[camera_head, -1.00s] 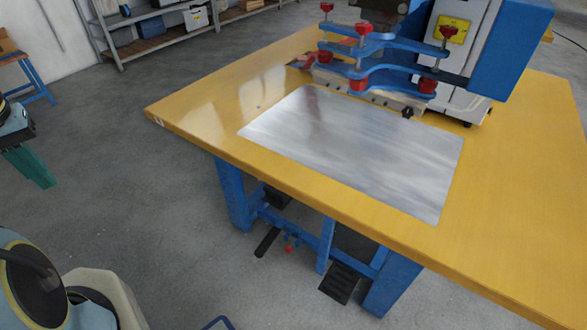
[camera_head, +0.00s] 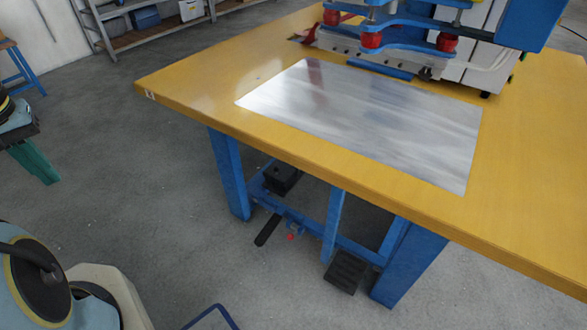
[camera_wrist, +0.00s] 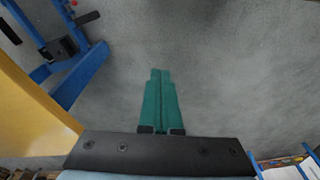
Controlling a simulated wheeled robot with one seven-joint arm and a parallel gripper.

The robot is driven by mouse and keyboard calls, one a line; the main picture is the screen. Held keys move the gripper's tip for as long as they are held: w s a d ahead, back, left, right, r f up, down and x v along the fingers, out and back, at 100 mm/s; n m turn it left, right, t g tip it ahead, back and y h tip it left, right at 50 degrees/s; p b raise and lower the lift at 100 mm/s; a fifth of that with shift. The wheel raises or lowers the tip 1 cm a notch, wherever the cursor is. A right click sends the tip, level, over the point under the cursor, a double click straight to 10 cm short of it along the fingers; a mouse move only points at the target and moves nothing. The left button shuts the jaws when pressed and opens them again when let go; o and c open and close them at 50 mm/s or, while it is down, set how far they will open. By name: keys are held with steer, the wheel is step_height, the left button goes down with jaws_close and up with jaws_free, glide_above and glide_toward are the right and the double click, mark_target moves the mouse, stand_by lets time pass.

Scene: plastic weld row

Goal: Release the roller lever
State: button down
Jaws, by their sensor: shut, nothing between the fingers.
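My gripper (camera_head: 52,180) hangs at the left edge of the head view, well left of the table. In the wrist view its teal fingers (camera_wrist: 160,75) are together with nothing between them, over bare floor. Under the table, a black lever (camera_head: 267,229) sticks out from the blue lower frame, with a small red knob (camera_head: 291,237) beside it. A black pedal (camera_head: 346,273) lies to its right on the floor side. I cannot tell for sure which of these is the roller lever. My gripper touches none of them.
The yellow table (camera_head: 190,95) carries a metal plate (camera_head: 370,110) and a blue-and-red welding machine (camera_head: 410,30). Its blue leg (camera_head: 229,175) stands left of the lever. The grey floor (camera_head: 130,200) between my gripper and the table is clear. A shelf (camera_head: 150,25) stands behind.

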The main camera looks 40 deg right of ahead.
step_height(320, 180, down, 22)
steer(key=w+d+b, duration=0.1)
steer(key=b, duration=1.9)
steer(key=w+d+f+m+t+h+b, duration=0.1)
steer(key=w+d+f+m+t+b, duration=0.2)
steer(key=w+d+f+b, duration=0.4)
steer(key=w+d+f+m+t+h+b, duration=0.15)
steer(key=d+m+h+b, duration=0.3)
steer(key=d, duration=1.35)
steer(key=s+d+r+m+h, duration=0.2)
steer(key=s+d+h, duration=0.1)
steer(key=d, duration=0.4)
steer(key=s+d+r+m+g+h+b, duration=0.1)
steer(key=s+d+r+m+h, duration=0.1)
steer(key=d, duration=0.5)
steer(key=s+d+r+m+g+h+b, duration=0.1)
steer(key=s+d+h, duration=0.3)
steer(key=d, duration=0.4)
steer(key=shift+s+r+m, duration=0.7)
steer(key=shift+s+m, duration=0.05)
steer(key=shift+s, duration=0.1)
